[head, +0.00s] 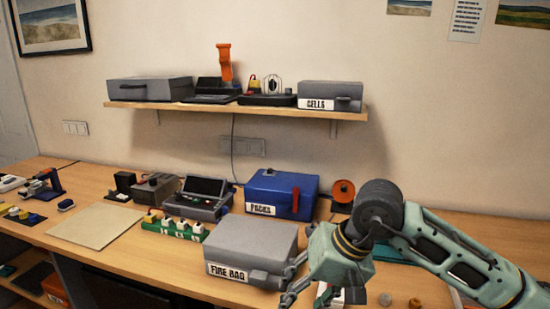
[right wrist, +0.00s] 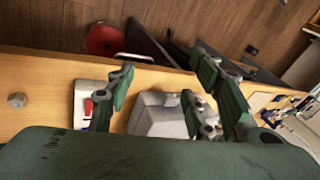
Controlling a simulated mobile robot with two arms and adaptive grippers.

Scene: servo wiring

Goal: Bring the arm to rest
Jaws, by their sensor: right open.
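My right arm comes in from the right in the head view, bent at a round joint above the table. Its green right gripper (head: 310,288) hangs just right of the grey FIRE BAG box (head: 250,245), near the table's front. In the right wrist view the fingers of this gripper (right wrist: 160,88) are spread apart with nothing held between them. A grey box (right wrist: 158,118) shows beyond the fingers. I cannot tell from the pictures whether the gripper touches the box. My left gripper is in neither view.
The blue PACKS box (head: 280,194) and an orange reel (head: 343,191) stand behind the gripper. A green strip with plugs (head: 175,232) and a beige mat (head: 95,227) lie left. Small round pieces (head: 385,299) lie by the forearm. A wall shelf (head: 240,109) holds more boxes.

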